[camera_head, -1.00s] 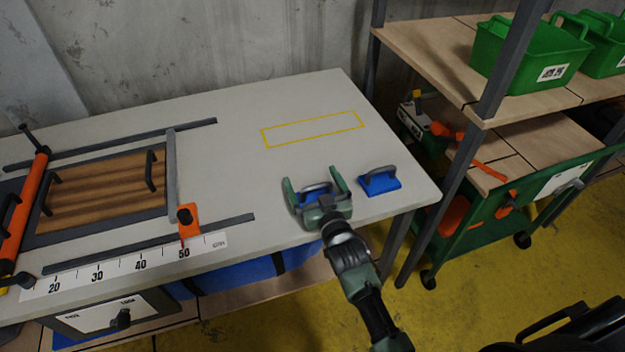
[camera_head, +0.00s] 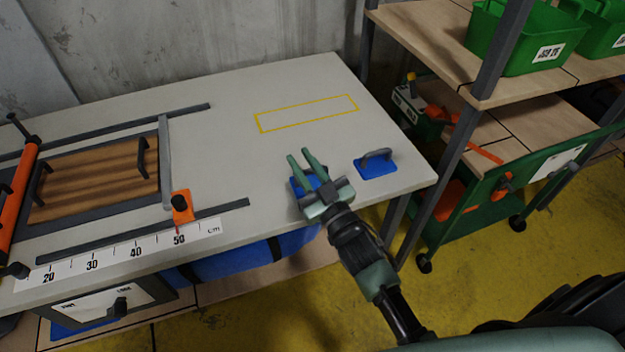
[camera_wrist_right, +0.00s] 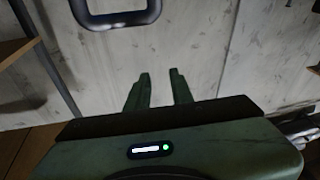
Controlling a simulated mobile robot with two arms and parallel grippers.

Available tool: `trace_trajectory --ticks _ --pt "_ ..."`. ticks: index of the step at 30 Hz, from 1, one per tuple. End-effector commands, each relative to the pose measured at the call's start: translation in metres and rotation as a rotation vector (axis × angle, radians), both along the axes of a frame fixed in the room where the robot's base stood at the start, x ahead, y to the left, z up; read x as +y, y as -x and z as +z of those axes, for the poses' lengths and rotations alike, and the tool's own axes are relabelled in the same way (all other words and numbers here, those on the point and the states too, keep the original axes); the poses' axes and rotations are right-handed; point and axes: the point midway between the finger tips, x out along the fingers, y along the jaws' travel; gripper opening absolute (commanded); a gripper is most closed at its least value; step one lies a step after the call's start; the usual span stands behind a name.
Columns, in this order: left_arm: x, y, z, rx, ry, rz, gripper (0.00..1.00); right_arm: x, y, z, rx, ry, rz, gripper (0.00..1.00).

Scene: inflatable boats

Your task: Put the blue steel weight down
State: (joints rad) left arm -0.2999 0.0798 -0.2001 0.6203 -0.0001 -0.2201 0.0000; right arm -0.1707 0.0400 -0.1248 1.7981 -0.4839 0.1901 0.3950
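A blue steel weight (camera_head: 297,187) sits near the table's front edge, mostly hidden under my right gripper; its handle is hidden. My right gripper (camera_head: 303,157) is over it, with its fingers fairly close together, pointing toward the wall. In the right wrist view, a gap with nothing in it shows between the fingertips (camera_wrist_right: 158,85). A second blue weight (camera_head: 375,168) with a grey handle stands just to the right on the table. A dark loop handle (camera_wrist_right: 115,22) shows at the top of the wrist view; I cannot tell whose. My left gripper is out of view.
An empty yellow rectangle outline (camera_head: 306,128) is marked on the white table behind the gripper. A wooden board (camera_head: 90,185) in a frame with a ruler (camera_head: 110,256) lies at the left. Shelves with green bins (camera_head: 520,45) and a green cart (camera_head: 470,225) stand right.

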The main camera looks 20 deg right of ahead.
Motion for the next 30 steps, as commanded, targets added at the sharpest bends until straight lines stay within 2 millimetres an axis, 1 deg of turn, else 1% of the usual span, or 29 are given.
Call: trace_trajectory --ticks 1,2,3,4,6,7,8,9,10,11,13,14,15,17,18,21,24,26,30 --pt "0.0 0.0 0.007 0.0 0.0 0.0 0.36 0.019 -0.004 0.041 -0.101 0.064 0.102 0.2" --pt "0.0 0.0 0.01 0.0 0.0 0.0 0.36 0.034 -0.002 0.06 -0.154 0.104 0.175 0.2" --pt "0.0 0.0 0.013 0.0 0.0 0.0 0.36 0.054 0.002 0.08 -0.212 0.163 0.283 0.2" --pt "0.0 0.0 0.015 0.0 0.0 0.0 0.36 0.069 0.008 0.09 -0.243 0.213 0.364 0.2" --pt "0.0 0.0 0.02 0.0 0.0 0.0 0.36 0.099 0.022 0.1 -0.274 0.343 0.552 0.2" --pt "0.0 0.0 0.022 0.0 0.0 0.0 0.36 0.109 0.029 0.099 -0.27 0.406 0.629 0.2" --pt "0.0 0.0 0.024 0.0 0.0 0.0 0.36 0.115 0.035 0.094 -0.254 0.474 0.7 0.2" --pt "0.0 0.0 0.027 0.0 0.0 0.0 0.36 0.12 0.042 0.085 -0.214 0.569 0.785 0.2" --pt "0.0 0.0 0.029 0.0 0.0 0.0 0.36 0.119 0.045 0.075 -0.172 0.647 0.837 0.2" --pt "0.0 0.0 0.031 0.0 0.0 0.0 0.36 0.115 0.047 0.064 -0.121 0.723 0.882 0.2" --pt "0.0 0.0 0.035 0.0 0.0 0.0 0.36 0.093 0.046 0.038 0.024 0.897 0.936 0.2" --pt "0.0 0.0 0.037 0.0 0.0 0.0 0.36 0.079 0.043 0.028 0.091 0.967 0.938 0.2" --pt "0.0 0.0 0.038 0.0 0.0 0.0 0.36 0.059 0.039 0.016 0.181 1.049 0.927 0.2" --pt "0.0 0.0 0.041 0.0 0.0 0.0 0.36 0.027 0.031 0.004 0.305 1.152 0.886 0.2" --pt "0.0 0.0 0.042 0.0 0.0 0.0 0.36 0.006 0.026 0.0 0.376 1.206 0.85 0.2" --pt "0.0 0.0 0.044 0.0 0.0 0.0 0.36 -0.033 0.016 -0.004 0.502 1.294 0.761 0.2" --pt "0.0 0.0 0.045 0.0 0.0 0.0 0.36 -0.052 0.01 -0.006 0.56 1.327 0.71 0.2" --pt "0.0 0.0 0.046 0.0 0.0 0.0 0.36 -0.054 0.007 -0.01 0.574 1.33 0.7 0.2" --pt "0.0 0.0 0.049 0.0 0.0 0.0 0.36 -0.048 0.0 -0.022 0.573 1.327 0.7 0.2"
